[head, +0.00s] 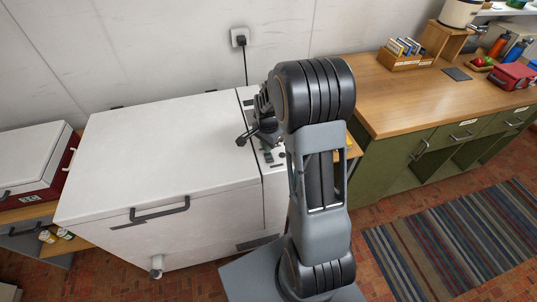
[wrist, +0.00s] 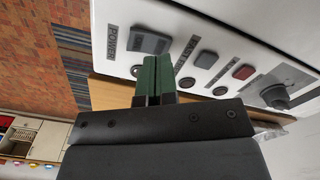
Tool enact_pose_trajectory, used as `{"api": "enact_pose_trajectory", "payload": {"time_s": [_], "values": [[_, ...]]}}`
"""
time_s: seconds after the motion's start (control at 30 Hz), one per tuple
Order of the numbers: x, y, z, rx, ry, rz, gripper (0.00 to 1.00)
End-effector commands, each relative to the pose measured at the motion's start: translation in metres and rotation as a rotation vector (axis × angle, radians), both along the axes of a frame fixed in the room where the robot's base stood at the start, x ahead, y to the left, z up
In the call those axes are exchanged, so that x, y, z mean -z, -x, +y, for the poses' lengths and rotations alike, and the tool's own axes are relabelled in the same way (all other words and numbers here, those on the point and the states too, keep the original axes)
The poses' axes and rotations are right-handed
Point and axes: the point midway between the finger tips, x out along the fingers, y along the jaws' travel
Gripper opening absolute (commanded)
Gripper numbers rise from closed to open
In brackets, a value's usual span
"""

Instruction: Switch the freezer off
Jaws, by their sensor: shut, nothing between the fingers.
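The white chest freezer (head: 165,150) stands against the wall with its lid shut. Its control panel runs along its right side, partly hidden by my arm in the head view. In the wrist view the panel (wrist: 225,45) shows a grey rocker switch (wrist: 150,42) beside a POWER label (wrist: 113,42). A dark button (wrist: 206,59), a red button (wrist: 243,72) and a dark knob (wrist: 278,96) follow to the right. My gripper (wrist: 158,62) is shut and empty, its green fingertips just below the rocker and the second label. I cannot tell if they touch the panel.
A wall outlet (head: 240,38) with a plugged black cord is behind the freezer. A wooden counter (head: 400,95) with green cabinets stands at the right. A red and white cooler (head: 35,165) is at the left. A striped rug (head: 450,235) lies on the brick floor.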

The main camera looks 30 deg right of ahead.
Motion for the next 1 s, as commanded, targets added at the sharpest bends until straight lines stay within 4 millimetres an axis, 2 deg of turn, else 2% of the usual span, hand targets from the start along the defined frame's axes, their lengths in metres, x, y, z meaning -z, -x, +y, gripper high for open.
{"api": "enact_pose_trajectory", "payload": {"time_s": [0.1, 0.5, 1.0], "values": [[-0.014, 0.000, 0.000, 0.000, 0.000, -0.002, 0.00], [-0.045, 0.000, 0.000, 0.000, 0.000, -0.001, 0.00], [-0.045, 0.000, 0.000, 0.000, 0.001, -0.001, 0.00]]}}
